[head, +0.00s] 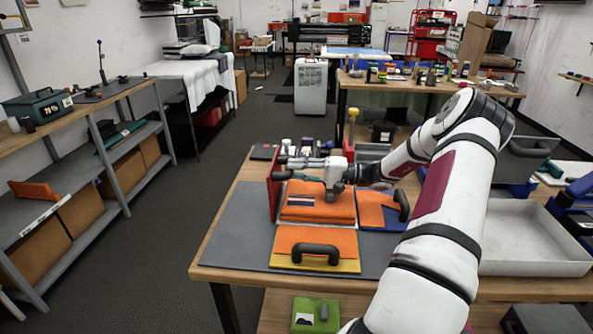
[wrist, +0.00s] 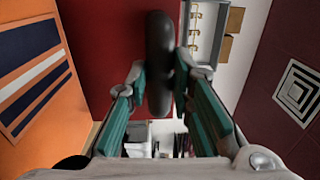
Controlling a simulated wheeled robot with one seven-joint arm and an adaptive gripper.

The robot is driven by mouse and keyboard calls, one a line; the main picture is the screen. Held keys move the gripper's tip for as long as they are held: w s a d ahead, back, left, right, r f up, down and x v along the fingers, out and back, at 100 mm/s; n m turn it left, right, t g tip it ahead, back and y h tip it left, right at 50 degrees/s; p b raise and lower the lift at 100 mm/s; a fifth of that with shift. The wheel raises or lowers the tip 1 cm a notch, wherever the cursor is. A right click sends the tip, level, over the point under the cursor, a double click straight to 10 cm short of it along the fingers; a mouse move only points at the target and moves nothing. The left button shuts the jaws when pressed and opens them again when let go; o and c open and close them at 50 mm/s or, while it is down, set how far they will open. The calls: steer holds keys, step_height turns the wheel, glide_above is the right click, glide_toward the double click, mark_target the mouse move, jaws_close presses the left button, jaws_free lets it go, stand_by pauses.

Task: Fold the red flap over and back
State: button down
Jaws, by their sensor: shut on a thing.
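The red flap (head: 273,190) stands about upright along the left side of the orange pad (head: 318,207) on the table. Its red face (wrist: 100,40) fills the upper left middle of the wrist view. My gripper (head: 287,170) reaches in from the right above the pad. In the wrist view its teal-padded fingers (wrist: 160,85) are shut on the flap's dark bar handle (wrist: 160,55), one on each side. The striped orange pad also shows at the left of the wrist view (wrist: 58,110). The flap's hinge edge is not clearly visible.
A yellow-edged orange flap with a black handle (head: 316,264) lies at the front. A blue-edged orange flap (head: 375,216) lies right of the pad, close under my arm. Small items (head: 308,148) stand behind. The grey mat (head: 236,228) is clear at left. A grey tray (head: 530,268) sits right.

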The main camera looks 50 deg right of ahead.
steer(key=shift+s+f, duration=0.1)
steer(key=shift+f, duration=0.3)
steer(key=c, duration=1.5)
jaws_free()
steer(key=shift+o, duration=0.4)
steer(key=shift+r, duration=0.1)
steer(key=v, duration=1.1)
steer(key=shift+s+d+r, duration=0.1)
steer(key=shift+s+d, duration=0.1)
steer(key=shift+s, duration=0.15)
